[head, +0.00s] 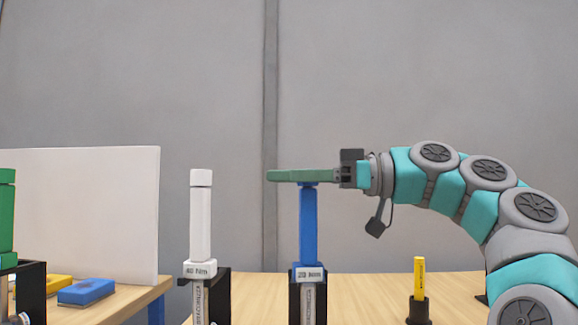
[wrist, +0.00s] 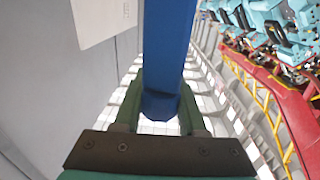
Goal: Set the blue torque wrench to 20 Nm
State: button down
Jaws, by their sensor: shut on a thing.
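The blue torque wrench (head: 309,228) stands upright in its holder, with its blue handle on top. A white label below the handle appears to read 20 Nm, in small and slightly blurred print. My gripper (head: 285,176) reaches in level from the right at the top of the handle. In the wrist view the two green fingers (wrist: 160,108) lie on either side of the blue handle (wrist: 168,45), shut on its end. The wrench's lower end is out of view.
A white torque wrench (head: 200,225), labelled about 40 Nm, stands upright to the left. A green wrench (head: 6,215) is at the far left edge. Blue (head: 86,291) and yellow (head: 45,284) blocks lie before a white panel (head: 95,210). A yellow tool (head: 419,278) stands in a black holder at right.

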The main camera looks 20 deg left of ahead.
jog(key=shift+s+n+g+h+p, duration=0.25)
jog(key=shift+n+g+h+p, duration=0.2)
jog(key=shift+n+g, duration=0.8)
jog(key=shift+m+g, duration=0.25)
jog(key=shift+c, duration=2.4)
grip_release()
jog(key=shift+d, duration=0.2)
